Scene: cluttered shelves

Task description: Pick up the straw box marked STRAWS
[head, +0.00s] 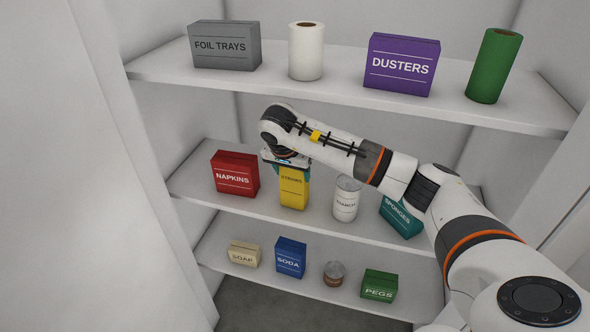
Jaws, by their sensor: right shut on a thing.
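The yellow straw box (293,190) marked STRAWS stands on the middle shelf, between the red NAPKINS box and a white can. My right arm reaches in from the right, and my right gripper (287,164) is over the top of the straw box, shut on it. The wrist hides most of the fingers and the box's upper edge. The box looks upright; I cannot tell whether its base is touching the shelf. My left gripper is not in view.
On the middle shelf (262,211), the NAPKINS box (235,174) is left, the white can (346,200) and teal SPONGES box (401,216) right. The upper shelf (345,86) is above my wrist. SOAP (244,254), SODA (290,258), a small can (333,273) and PEGS (379,285) stand below.

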